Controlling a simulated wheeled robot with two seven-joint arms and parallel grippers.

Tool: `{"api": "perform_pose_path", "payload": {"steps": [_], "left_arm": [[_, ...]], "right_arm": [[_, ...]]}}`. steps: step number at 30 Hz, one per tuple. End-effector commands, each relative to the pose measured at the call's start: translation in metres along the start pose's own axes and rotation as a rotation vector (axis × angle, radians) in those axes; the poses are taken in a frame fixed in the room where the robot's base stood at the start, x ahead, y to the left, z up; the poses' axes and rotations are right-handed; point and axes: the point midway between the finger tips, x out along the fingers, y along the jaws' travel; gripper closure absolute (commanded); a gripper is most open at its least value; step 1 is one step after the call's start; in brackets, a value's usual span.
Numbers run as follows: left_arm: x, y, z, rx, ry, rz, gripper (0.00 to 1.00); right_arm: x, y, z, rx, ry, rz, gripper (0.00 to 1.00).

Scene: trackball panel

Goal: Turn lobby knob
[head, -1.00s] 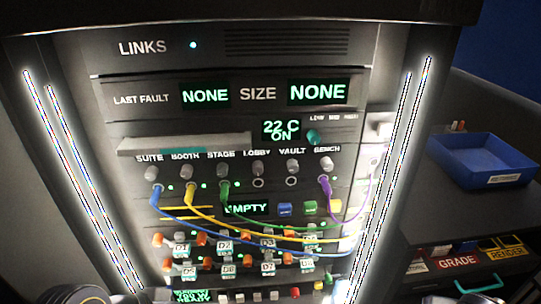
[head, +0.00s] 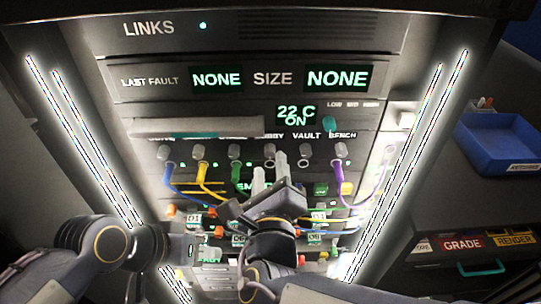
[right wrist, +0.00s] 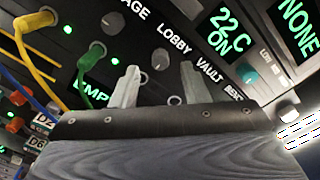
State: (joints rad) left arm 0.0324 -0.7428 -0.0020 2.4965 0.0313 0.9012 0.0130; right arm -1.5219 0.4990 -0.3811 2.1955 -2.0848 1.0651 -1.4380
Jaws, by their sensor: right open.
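The lobby knob (head: 270,151) is a small grey knob in the knob row, under a label partly hidden by a pale bar. It also shows in the right wrist view (right wrist: 160,59), below the word LOBBY. My right gripper (head: 270,176) is open, with its two pale fingertips just below the knob in the head view. In the right wrist view the fingertips (right wrist: 157,80) stand to either side of the knob, apart from it, with an empty socket (right wrist: 175,101) between them. My left gripper (head: 193,246) is low at the left; its fingers are not clear.
Blue, yellow and green cables (head: 236,172) hang from sockets left of my right gripper, and a purple cable (head: 340,190) to its right. The stage knob (right wrist: 112,22) is close by. A blue tray (head: 500,145) stands at the right.

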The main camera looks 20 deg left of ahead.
Motion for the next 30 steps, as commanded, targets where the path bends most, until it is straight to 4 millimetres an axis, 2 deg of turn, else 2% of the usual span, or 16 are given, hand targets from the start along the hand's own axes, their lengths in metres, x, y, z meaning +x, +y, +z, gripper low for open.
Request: {"api": "perform_pose_path", "payload": {"steps": [3, 7, 17, 26, 30], "left_arm": [[-0.003, 0.001, -0.001, 0.000, 0.000, 0.000, 0.64], [-0.004, 0.002, -0.002, 0.000, 0.000, 0.000, 0.64], [-0.004, 0.002, -0.002, 0.000, 0.000, 0.000, 0.64], [-0.004, 0.002, -0.002, 0.000, 0.000, 0.000, 0.64], [-0.003, 0.002, -0.002, 0.000, 0.000, 0.000, 0.64]], "right_arm": [[0.018, -0.001, 0.000, 0.000, 0.004, -0.001, 0.59], [0.028, -0.001, 0.000, 0.001, 0.003, -0.001, 0.59], [0.032, 0.000, -0.001, 0.002, 0.002, 0.001, 0.60], [0.032, 0.000, -0.001, 0.003, 0.002, 0.001, 0.99], [0.032, 0.000, -0.001, 0.005, 0.002, 0.001, 1.00]]}}
